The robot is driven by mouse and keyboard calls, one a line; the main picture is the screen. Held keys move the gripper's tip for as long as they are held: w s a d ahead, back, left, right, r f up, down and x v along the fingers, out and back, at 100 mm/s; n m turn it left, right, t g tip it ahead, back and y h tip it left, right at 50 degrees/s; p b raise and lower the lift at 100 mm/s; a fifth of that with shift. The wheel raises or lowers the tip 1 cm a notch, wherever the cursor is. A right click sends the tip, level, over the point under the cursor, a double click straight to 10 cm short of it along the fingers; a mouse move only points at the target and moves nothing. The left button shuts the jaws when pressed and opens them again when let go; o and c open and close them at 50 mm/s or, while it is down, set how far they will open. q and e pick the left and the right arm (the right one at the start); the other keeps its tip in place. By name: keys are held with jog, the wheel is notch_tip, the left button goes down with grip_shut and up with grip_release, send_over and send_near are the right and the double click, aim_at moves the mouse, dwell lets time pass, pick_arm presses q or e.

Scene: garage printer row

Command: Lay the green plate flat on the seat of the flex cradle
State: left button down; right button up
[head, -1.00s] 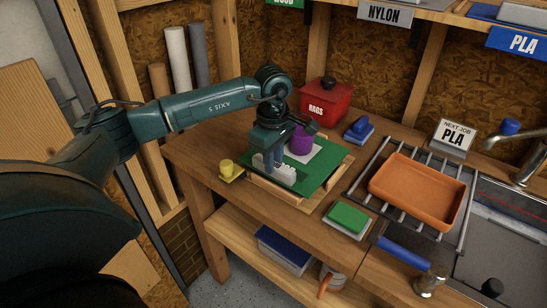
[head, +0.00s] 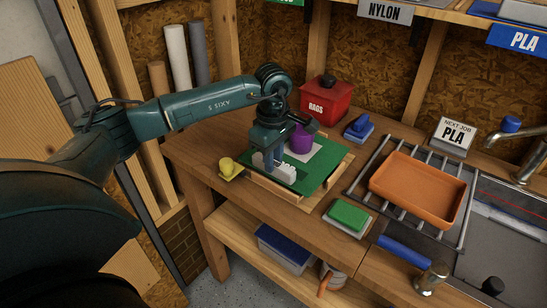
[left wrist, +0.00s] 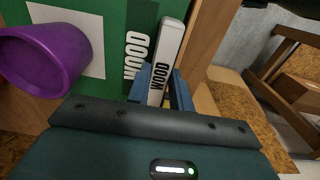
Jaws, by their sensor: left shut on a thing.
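The green plate (head: 318,172) carries a white square patch and the word WOOD. It lies over a wooden frame (head: 274,190) on the bench; I cannot tell if this frame is the flex cradle. A purple cup (head: 301,140) stands on the patch and also shows in the left wrist view (left wrist: 45,58). My left gripper (head: 272,168) is over the plate's near left edge, its blue fingers (left wrist: 162,92) shut on a pale tab marked WOOD (left wrist: 165,60). The plate's underside is hidden. My right gripper is not in view.
A yellow item (head: 228,168) is close left of the frame. A red RAGS bin (head: 325,102) and a blue item (head: 359,128) stand behind. A green block (head: 348,214) is right of the plate. An orange tray (head: 417,188) sits on metal bars further right.

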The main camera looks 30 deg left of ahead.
pick_arm(q)
jog(key=shift+f+b, duration=0.3)
jog(key=shift+b, duration=0.05)
dwell(0.3)
jog(key=c, duration=1.3)
grip_release()
jog(key=shift+c, duration=0.2)
jog(key=shift+o, duration=0.9)
